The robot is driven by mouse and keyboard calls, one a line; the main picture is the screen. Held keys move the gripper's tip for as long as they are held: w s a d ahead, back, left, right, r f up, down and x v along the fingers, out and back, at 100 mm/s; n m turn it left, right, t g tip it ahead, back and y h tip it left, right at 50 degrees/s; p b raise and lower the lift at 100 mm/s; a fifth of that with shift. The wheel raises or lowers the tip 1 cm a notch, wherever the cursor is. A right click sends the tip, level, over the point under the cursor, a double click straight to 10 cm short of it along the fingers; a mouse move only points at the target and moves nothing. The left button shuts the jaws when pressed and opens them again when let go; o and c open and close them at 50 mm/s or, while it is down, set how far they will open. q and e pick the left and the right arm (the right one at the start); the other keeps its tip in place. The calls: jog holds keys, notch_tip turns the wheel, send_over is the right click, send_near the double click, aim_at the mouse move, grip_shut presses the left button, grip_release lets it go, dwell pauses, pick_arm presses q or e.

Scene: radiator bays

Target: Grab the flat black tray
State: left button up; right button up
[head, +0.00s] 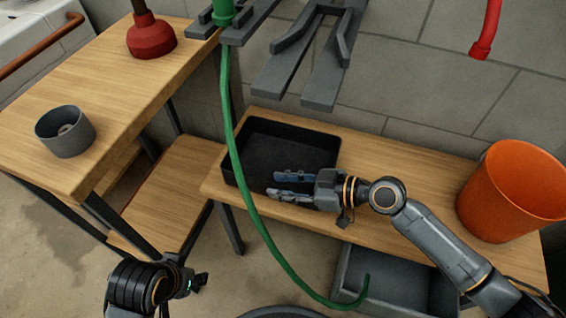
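The flat black tray (262,142) is a shallow rectangular tray on the low wooden bench (400,182), near its left end. My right gripper (274,184) reaches in from the right. Its fingers point left over the front right part of the tray and look parted with a gap between them. I cannot tell whether they touch the tray. My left gripper (203,281) is low at the left, in front of the bench and apart from the tray. Its fingers are small and mostly hidden, so its opening is unclear.
A green hose (240,178) hangs across the tray's left front side into a grey bin (385,290) below. An orange bucket (512,192) stands on the bench's right end. A higher wooden table (110,75) at left bears a grey cup (66,132) and a red plunger (150,38).

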jog(key=shift+w+a+f, duration=0.15)
jog(key=shift+a+f, duration=0.1)
jog(key=shift+a, duration=0.3)
grip_shut()
jog(key=shift+r, duration=0.1)
